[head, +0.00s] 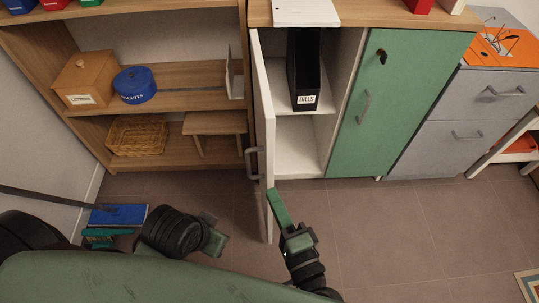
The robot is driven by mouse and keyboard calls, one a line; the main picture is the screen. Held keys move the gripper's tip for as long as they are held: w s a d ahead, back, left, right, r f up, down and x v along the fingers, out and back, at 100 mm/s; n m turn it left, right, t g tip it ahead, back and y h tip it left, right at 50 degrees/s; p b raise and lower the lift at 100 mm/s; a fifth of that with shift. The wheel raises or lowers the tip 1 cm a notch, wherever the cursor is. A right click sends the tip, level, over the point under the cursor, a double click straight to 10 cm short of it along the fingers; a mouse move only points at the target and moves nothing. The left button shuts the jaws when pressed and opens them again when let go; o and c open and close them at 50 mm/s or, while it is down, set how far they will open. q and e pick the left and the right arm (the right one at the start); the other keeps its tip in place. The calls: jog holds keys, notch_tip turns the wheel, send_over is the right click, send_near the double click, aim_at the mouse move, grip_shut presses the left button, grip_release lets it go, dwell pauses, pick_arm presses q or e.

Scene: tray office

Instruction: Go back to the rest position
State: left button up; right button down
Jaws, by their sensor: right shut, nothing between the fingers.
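My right gripper (279,212) is in the lower middle, over the floor, just right of the open cabinet door (265,150). It is shut and empty. My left gripper (214,240) is at the lower left of the door, over the floor; its fingers are too unclear to tell open from shut. The cabinet's left door stands open toward me and its right green door (375,120) is shut. A black binder (303,70) labelled BILLS stands on the middle shelf inside.
A wooden shelf unit (185,72) at left holds a LETTERS box (86,80), a blue BISCUITS tin (135,85), a wicker basket (138,136) and a small stool (215,124). A grey drawer unit (462,105) stands right.

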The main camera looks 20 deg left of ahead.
jog(key=shift+d, duration=0.25)
